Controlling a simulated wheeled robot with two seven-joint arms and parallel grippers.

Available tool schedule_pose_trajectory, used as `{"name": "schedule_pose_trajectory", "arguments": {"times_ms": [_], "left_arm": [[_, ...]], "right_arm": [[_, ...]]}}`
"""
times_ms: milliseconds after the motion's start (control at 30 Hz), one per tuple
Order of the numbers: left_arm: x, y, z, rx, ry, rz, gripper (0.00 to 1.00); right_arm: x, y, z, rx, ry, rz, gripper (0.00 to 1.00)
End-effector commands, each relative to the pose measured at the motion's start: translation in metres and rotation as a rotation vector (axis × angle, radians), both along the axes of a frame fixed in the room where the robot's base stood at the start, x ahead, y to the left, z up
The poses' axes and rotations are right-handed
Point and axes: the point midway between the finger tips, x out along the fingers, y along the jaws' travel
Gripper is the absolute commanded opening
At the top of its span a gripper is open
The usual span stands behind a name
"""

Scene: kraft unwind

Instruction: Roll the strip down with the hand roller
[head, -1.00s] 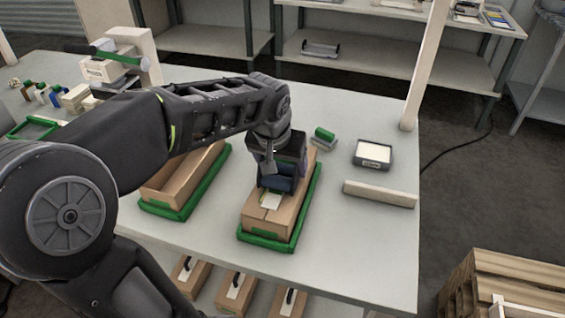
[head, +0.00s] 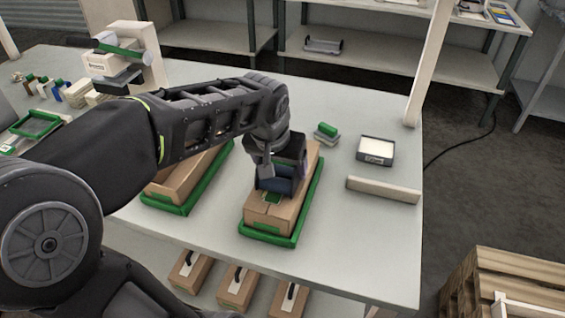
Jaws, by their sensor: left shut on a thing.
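A closed cardboard box (head: 260,216) sits in a green tray frame (head: 269,238) near the front of the table. My left gripper (head: 279,178) is over the middle of the box top, pointing down. It is shut on a dark blue roller (head: 275,185), which sits low at the box top; I cannot tell if it touches. A small green and pale patch (head: 272,197) shows on the box top just in front of the roller. The strip cannot be told apart clearly; the gripper and roller hide part of the top. My right gripper is not in view.
A green-topped block (head: 326,132), a grey tray with pale contents (head: 375,151) and a beige bar (head: 383,190) lie to the right. A dispenser (head: 115,62) stands at the back left.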

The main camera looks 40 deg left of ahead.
Motion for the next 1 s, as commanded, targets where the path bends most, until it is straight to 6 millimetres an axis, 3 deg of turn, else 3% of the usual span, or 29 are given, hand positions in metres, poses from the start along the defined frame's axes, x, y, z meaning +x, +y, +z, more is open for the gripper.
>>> {"name": "schedule_pose_trajectory", "arguments": {"times_ms": [1000], "left_arm": [[-0.018,-0.006,-0.002,-0.001,0.003,0.001,0.2]], "right_arm": [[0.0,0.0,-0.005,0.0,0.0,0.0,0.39]]}}
